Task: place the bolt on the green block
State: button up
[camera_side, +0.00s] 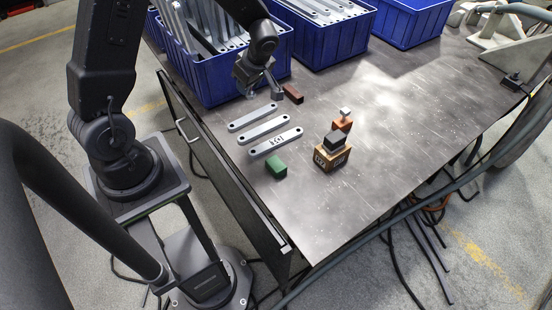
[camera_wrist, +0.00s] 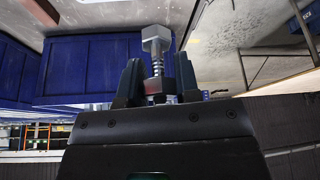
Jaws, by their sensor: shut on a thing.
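The green block (camera_side: 276,167) lies on the table near its front left edge, with nothing on top of it. My gripper (camera_side: 262,91) is over the table in front of the blue crates, back from the green block. In the wrist view my gripper (camera_wrist: 158,84) is shut on the bolt (camera_wrist: 156,46). The bolt is grey with a hexagonal head and a threaded shank, and its head sticks out beyond the fingers. The bolt is too small to make out clearly in the side view.
Flat grey brackets (camera_side: 264,128) lie between my gripper and the green block. A dark red block (camera_side: 292,94) is just right of my gripper. A wooden box (camera_side: 332,160) carries a dark block (camera_side: 334,140). An orange block (camera_side: 342,125) carries a small pale piece (camera_side: 345,111). Blue crates (camera_side: 325,45) line the back.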

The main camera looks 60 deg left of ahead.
jog(key=s+d+f, duration=0.2)
jog(key=s+d, duration=0.2)
jog(key=s, duration=0.2)
send_over(269, 159)
jog(key=d, duration=0.2)
jog(key=shift+n, duration=0.3)
jog(key=f, duration=0.7)
jog(key=shift+w+a, duration=0.15)
jog(key=shift+w, duration=0.1)
jog(key=shift+f, duration=0.2)
jog(key=shift+w+f, duration=0.1)
jog(key=shift+f, duration=1.85)
jog(key=shift+f, duration=0.1)
jog(key=o, duration=1)
jog(key=shift+c, duration=0.2)
